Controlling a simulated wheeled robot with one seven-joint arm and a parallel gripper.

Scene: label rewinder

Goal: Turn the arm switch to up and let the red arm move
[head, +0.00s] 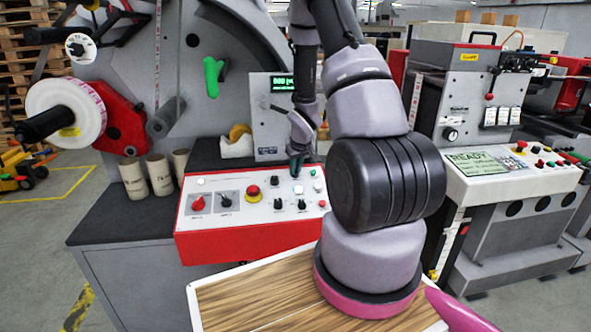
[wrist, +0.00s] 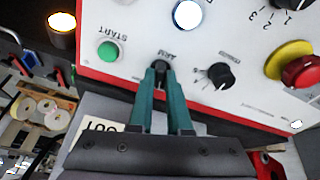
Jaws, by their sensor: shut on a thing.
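The arm switch (wrist: 160,66), a small black lever beside the printed word ARM, is between the teal fingertips of my gripper (wrist: 160,72) in the wrist view. The gripper is shut on it, and the fingertips cover most of it, so its exact setting is hard to read. In the head view my gripper (head: 296,170) reaches down to the back right part of the white and red control panel (head: 250,238). The red arm (head: 122,112) is at the left on the grey machine, next to a white roll (head: 62,112) on a black core.
Close to the fingers are a green START button (wrist: 110,50), a black knob (wrist: 221,76) and a red emergency stop (wrist: 302,72) on yellow. Cardboard cores (head: 160,174) stand left of the panel. A wooden-topped table (head: 265,295) is in front.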

